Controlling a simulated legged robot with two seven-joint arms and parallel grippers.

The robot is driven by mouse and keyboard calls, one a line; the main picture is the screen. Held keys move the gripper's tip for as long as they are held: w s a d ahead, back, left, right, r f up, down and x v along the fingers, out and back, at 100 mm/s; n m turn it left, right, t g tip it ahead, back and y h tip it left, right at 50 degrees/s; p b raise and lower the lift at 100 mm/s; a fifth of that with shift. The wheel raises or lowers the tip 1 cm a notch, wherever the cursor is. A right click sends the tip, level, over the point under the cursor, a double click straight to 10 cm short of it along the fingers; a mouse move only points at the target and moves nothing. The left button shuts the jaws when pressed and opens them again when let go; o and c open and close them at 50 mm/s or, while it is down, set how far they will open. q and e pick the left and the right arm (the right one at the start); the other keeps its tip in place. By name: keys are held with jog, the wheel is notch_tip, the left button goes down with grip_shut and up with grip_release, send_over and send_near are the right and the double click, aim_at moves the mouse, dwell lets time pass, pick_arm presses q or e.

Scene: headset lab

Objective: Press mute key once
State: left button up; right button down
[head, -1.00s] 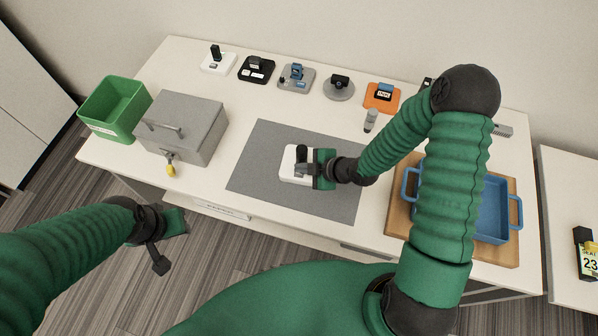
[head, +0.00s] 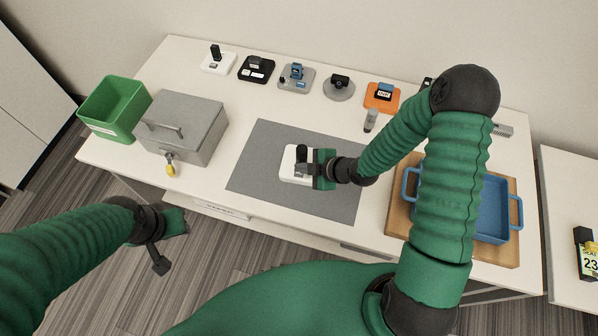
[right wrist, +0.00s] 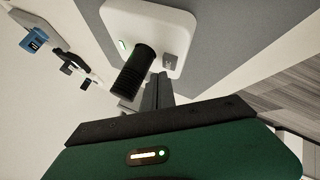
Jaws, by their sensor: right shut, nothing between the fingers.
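A white desk device (head: 289,174) with an upright black cylinder (head: 301,153) stands on the grey mat (head: 258,150). In the right wrist view the device's white base (right wrist: 168,20) carries the ribbed black cylinder (right wrist: 137,70), a small green light (right wrist: 123,46) and a grey key (right wrist: 176,62) with a small mark, which appears to be the mute key. My right gripper (head: 301,169) is shut and empty over the device. Its fingertips (right wrist: 160,82) are close beside the grey key; I cannot tell whether they touch. My left gripper (head: 174,222) hangs off the table's front; its jaws are unclear.
A green bin (head: 115,108) and a grey box (head: 190,128) with a yellow padlock (head: 170,168) stand at left. Several small devices line the back, including an orange one (head: 381,98). A blue tray (head: 492,215) sits on a wooden board (head: 398,228) at right, partly behind my arm.

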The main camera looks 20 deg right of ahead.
aim_at(303, 175)
jog(key=shift+f, duration=0.3)
jog(key=shift+f+b, duration=0.45)
jog(key=shift+b, duration=0.15)
dwell(0.6)
jog(key=shift+s+r+p, duration=0.1)
jog(key=shift+r+p, duration=0.6)
jog(key=shift+r, duration=0.15)
notch_tip(303, 175, up, 5)
jog(key=p, duration=0.4)
jog(key=shift+r, duration=0.1)
jog(key=shift+d, duration=0.1)
